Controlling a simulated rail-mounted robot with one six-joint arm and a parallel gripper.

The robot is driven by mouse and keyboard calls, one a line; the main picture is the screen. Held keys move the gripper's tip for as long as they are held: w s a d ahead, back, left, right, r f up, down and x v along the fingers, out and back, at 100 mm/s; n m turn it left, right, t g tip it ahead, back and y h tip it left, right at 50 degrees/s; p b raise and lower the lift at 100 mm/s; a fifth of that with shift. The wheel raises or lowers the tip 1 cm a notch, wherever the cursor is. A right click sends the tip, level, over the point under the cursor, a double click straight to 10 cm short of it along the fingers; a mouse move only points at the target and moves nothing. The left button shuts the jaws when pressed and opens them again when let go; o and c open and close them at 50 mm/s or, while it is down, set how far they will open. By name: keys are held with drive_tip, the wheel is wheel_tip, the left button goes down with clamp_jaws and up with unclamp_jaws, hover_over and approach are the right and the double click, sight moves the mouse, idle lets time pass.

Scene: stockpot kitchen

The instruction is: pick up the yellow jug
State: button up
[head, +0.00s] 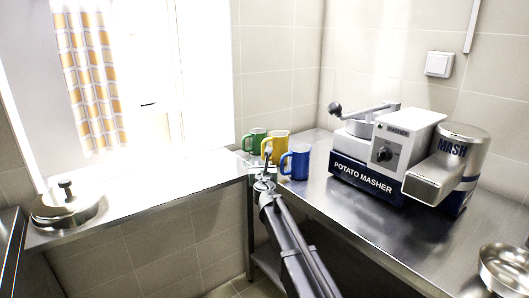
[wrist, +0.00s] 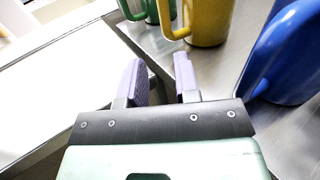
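The yellow jug (head: 275,146) stands upright on the metal counter near the wall, between a green jug (head: 255,139) and a blue jug (head: 296,162). In the wrist view the yellow jug (wrist: 207,22) is at the top, cut off by the frame, with its handle (wrist: 176,20) towards the left. My gripper (wrist: 158,75) is open, its two pale purple fingers apart with nothing between them. The fingers point towards the yellow jug's handle and are short of it. In the head view my gripper (head: 264,168) is at the counter's corner, in front of the jugs.
The blue jug (wrist: 287,55) is close on the right of my gripper; the green jug (wrist: 157,10) is beyond it. A potato masher machine (head: 388,158) stands right of the jugs. A metal bowl (head: 505,268) is at front right. A windowsill (head: 140,205) runs left.

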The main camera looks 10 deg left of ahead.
sight(263, 156)
drive_tip(key=w, duration=1)
drive_tip(key=shift+w+a+r, duration=0.15)
drive_tip(key=shift+a, duration=0.2)
clamp_jaws()
